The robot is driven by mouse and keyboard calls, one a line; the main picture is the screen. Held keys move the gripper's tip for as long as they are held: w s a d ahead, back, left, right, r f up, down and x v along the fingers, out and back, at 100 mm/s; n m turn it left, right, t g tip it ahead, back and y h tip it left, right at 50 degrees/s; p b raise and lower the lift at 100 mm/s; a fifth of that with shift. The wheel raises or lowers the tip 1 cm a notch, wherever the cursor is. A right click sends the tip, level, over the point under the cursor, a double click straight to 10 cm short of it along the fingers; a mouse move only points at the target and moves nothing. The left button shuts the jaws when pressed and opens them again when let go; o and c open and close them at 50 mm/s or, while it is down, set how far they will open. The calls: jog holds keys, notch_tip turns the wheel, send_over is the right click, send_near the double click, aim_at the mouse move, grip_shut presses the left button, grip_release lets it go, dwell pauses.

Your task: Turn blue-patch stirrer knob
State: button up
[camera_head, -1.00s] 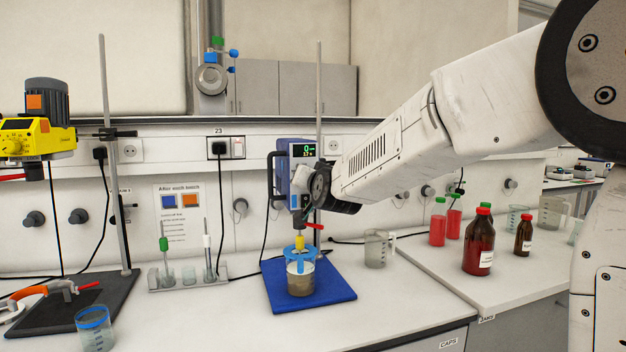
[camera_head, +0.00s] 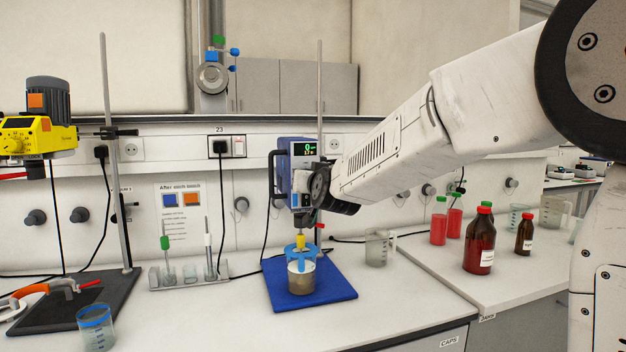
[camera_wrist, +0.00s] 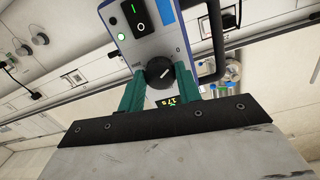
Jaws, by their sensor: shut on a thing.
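The blue stirrer (camera_head: 283,172) stands on a rod above a beaker on a blue mat. Its lit display (camera_head: 304,149) faces forward. In the wrist view its body carries a blue patch (camera_wrist: 165,14) and a black round knob (camera_wrist: 160,73) with a white pointer line. My gripper (camera_wrist: 159,82) has its two green fingers on either side of the knob, shut on it. In the head view my gripper (camera_head: 317,186) is at the stirrer's front, and the knob is hidden behind it.
A yellow stirrer (camera_head: 38,138) with an orange patch is at left. The front bench middle is clear.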

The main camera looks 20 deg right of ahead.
jog(key=o, duration=1)
jog(key=shift+r, duration=0.15)
jog(key=shift+s, duration=0.1)
jog(key=s, duration=0.7)
jog(key=shift+s+a+r, duration=0.15)
jog(key=shift+s+r, duration=0.05)
jog(key=shift+s, duration=0.1)
